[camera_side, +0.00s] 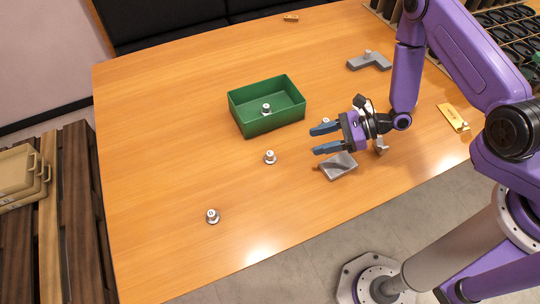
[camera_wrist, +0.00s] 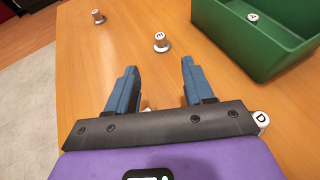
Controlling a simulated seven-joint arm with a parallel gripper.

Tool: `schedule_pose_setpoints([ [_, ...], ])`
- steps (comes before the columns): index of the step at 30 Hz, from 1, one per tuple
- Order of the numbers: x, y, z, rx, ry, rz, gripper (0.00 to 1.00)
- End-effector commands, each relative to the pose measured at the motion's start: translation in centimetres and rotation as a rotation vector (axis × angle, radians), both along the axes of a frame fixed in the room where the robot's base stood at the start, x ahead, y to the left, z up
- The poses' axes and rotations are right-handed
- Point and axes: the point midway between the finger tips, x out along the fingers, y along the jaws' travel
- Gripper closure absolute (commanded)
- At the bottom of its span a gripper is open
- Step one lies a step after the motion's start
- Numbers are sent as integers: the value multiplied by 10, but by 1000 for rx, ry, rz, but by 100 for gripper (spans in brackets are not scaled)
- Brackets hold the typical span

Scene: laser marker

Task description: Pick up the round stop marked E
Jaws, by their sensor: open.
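The round stop marked E (camera_wrist: 161,42) is a small white-and-metal knob with a wider base. It stands upright on the wooden table, just beyond my fingertips in the wrist view. In the side view the stop (camera_side: 270,157) stands in front of the green bin, left of my gripper, its letter too small to read there. My gripper (camera_side: 318,140) is open and empty, its blue fingers pointing left toward the stop with a gap between. In the wrist view the fingers (camera_wrist: 159,68) are spread apart and do not touch it.
A green bin (camera_side: 249,126) holds a stop marked A (camera_wrist: 253,17). A stop marked D (camera_wrist: 262,119) is close beside my gripper. Another stop (camera_side: 212,216) stands nearer the front left. A grey block (camera_side: 338,166) lies by my gripper. The table's left side is mostly clear.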

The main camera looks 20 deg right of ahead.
Motion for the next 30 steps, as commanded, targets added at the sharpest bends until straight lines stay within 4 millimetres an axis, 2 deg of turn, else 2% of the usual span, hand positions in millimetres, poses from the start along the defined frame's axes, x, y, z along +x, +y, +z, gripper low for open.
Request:
schedule_pose_setpoints([
  [3,7,22,-9,0,-2,7,48],
  [12,25,68,-29,1,-2,6,48],
  [23,35,92,-40,1,-1,6,48],
  [30,46,120,-52,0,-2,5,48],
])
